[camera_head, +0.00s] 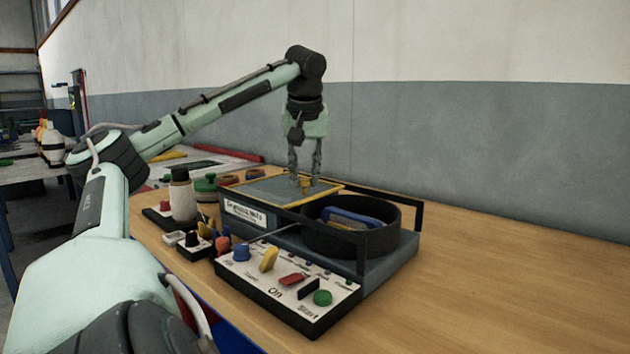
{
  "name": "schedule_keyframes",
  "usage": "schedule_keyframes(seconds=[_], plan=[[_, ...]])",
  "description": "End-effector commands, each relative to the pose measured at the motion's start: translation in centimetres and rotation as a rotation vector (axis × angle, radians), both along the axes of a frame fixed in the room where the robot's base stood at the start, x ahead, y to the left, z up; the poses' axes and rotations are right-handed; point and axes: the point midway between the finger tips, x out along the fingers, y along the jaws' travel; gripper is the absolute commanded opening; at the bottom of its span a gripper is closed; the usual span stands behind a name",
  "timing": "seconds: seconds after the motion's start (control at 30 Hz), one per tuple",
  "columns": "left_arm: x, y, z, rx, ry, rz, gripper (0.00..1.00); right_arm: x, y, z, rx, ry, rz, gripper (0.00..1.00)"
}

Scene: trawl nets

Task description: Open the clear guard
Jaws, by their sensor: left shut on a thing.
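The clear guard (268,190) is a see-through panel with yellow edges. It lies flat over the left part of the machine (375,275), whose front has a white label. My left gripper (304,181) points straight down onto the guard. Its fingers are shut on a small tan knob (306,181) at the guard's right part. The right part of the machine is uncovered and shows a round black bowl (330,240) with a blue thing (350,217) in it. My right gripper is not in view.
A control panel (290,285) with coloured knobs and buttons stands in front of the machine. Bottles, jars and small knobs crowd the table to the left. Black rails (385,200) frame the machine's right side. The wooden table (500,270) is clear at right.

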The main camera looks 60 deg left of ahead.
Motion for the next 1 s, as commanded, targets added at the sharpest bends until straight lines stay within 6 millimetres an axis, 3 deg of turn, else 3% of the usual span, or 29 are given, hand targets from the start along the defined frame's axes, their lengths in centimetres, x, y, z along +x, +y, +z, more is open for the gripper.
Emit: schedule_keyframes(seconds=[0.33,0.37,0.53,0.83,1.0], plan=[[0.0,0.2,0.1,0.002,-0.003,0.001,0.0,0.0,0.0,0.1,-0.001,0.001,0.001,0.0],[0.0,0.2,0.1,0.002,-0.003,0.001,0.24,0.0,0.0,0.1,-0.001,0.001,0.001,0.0],[0.0,0.2,0.1,0.001,-0.002,0.001,0.44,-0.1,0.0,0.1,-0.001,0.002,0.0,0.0],[-0.1,0.1,0.2,0.002,-0.001,0.001,0.44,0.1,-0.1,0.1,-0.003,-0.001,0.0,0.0],[-0.4,-0.4,1.8,0.004,0.002,0.002,0.44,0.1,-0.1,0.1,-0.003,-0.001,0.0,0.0]])
